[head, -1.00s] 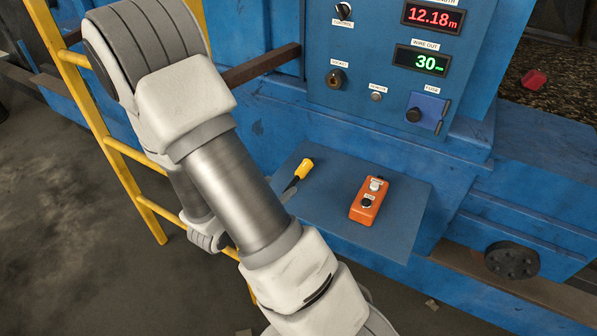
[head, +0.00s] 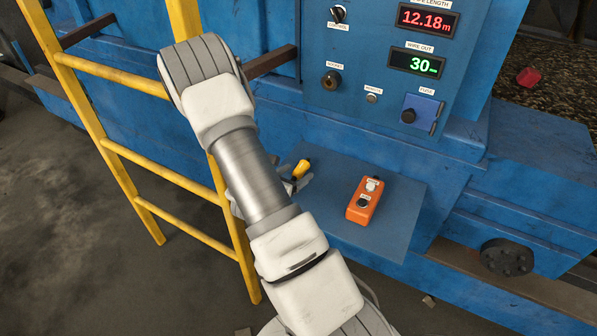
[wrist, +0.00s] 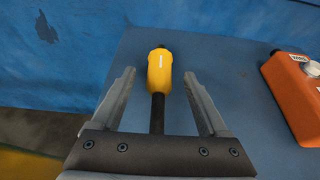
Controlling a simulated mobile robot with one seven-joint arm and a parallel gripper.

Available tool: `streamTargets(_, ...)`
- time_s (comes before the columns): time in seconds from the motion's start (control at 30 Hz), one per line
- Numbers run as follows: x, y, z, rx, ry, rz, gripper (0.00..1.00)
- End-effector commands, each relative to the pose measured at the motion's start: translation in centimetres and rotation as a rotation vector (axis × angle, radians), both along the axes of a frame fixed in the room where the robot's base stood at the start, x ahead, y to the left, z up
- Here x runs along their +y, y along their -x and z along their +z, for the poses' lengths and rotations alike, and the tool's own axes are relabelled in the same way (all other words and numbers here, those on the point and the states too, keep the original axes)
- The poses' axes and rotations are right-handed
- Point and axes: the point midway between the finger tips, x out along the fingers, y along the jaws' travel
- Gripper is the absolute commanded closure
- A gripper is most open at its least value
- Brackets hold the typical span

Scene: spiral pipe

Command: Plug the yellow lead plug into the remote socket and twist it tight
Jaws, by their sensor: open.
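The yellow lead plug (head: 302,168) lies on the blue shelf; in the wrist view the plug (wrist: 159,74) has a white stripe, a dark tip at its far end and a black lead running back toward me. My gripper (wrist: 158,78) is open, with one finger on each side of the plug and lead and a gap on both sides. In the head view my gripper (head: 300,184) is mostly hidden behind my arm. The remote socket (head: 331,80) is a dark round fitting on the upright blue panel, above the shelf.
An orange control box (head: 365,200) with two buttons lies on the shelf (head: 398,222), right of the plug. The panel also carries a knob (head: 338,14), two displays and a fuse holder (head: 409,115). A yellow ladder (head: 120,150) stands at left, close to my arm.

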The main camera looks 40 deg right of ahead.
Motion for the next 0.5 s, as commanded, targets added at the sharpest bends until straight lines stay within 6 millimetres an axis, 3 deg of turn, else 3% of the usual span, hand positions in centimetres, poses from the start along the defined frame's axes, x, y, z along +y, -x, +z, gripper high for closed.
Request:
streamTargets(0.23, -0.18, -0.13, -0.09, 0.0, 0.0, 0.001, 0.23)
streamTargets(0.5, -0.16, -0.11, -0.07, 0.0, 0.0, 0.001, 0.7)
